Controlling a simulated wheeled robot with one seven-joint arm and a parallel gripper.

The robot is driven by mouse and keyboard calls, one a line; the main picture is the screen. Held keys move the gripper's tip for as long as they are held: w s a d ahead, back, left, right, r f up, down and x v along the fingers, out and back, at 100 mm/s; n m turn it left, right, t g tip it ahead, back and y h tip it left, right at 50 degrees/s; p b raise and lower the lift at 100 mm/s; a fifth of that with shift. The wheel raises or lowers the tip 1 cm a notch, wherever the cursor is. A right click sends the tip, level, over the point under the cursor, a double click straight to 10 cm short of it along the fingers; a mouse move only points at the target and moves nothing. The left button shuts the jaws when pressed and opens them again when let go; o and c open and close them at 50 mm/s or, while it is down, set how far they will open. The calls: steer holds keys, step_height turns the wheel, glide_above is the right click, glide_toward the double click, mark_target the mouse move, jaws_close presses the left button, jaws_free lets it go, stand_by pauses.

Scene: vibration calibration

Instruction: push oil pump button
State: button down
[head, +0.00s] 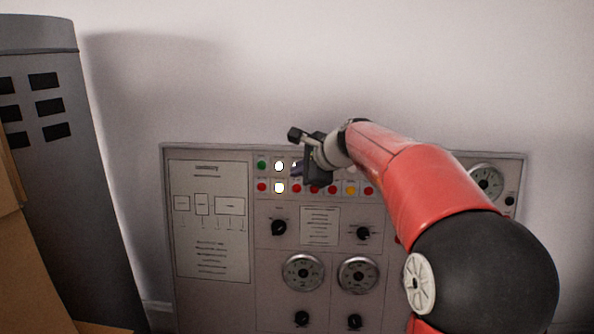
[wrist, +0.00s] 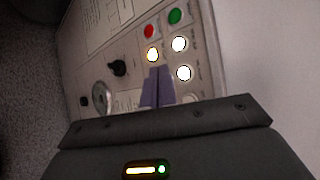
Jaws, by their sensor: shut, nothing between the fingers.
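The grey control panel (head: 210,286) stands against the wall and carries two rows of buttons. The top row has a green button (head: 261,165) and a lit white button (head: 279,166), with another lit white one partly behind my gripper. The lower row has a red button (head: 261,187), a lit button (head: 279,187) with a yellow rim and several more red ones. The labels are too small to read, so I cannot tell which is the oil pump button. My gripper (head: 297,171) is shut and empty at the button rows. In the wrist view its purple fingertips (wrist: 160,69) appear between the lit buttons; contact is unclear.
Below the buttons are black knobs (head: 279,228) and round dials (head: 303,272). A diagram sheet (head: 209,218) is on the panel's left. A grey cabinet (head: 70,180) and brown boxes (head: 30,270) stand at the left. My red arm covers the panel's right part.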

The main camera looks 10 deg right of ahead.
steer(key=shift+s+a+r, duration=0.1)
steer(key=shift+s+a, duration=0.1)
steer(key=shift+s, duration=0.3)
steer(key=shift+s+a+r, duration=0.1)
steer(key=shift+s+a, duration=0.05)
steer(key=shift+s, duration=0.3)
steer(key=s+a+f+n+g+h+p, duration=0.15)
steer(key=s+n, duration=0.25)
steer(key=s, duration=0.4)
steer(key=s+a+f+n+g+h+p, duration=0.15)
steer(key=s+n, duration=0.25)
steer(key=s, duration=0.4)
steer(key=s+d+f+n+h+p, duration=0.1)
steer(key=s+f+n, duration=0.3)
steer(key=s, duration=0.6)
steer(key=s+d+f+n+g+h+p, duration=0.1)
steer(key=s+f+n, duration=0.3)
steer(key=s, duration=0.5)
steer(key=shift+s+d+f+n+g, duration=0.25)
steer(key=shift+s+d+n+g, duration=0.1)
steer(key=shift+n, duration=0.75)
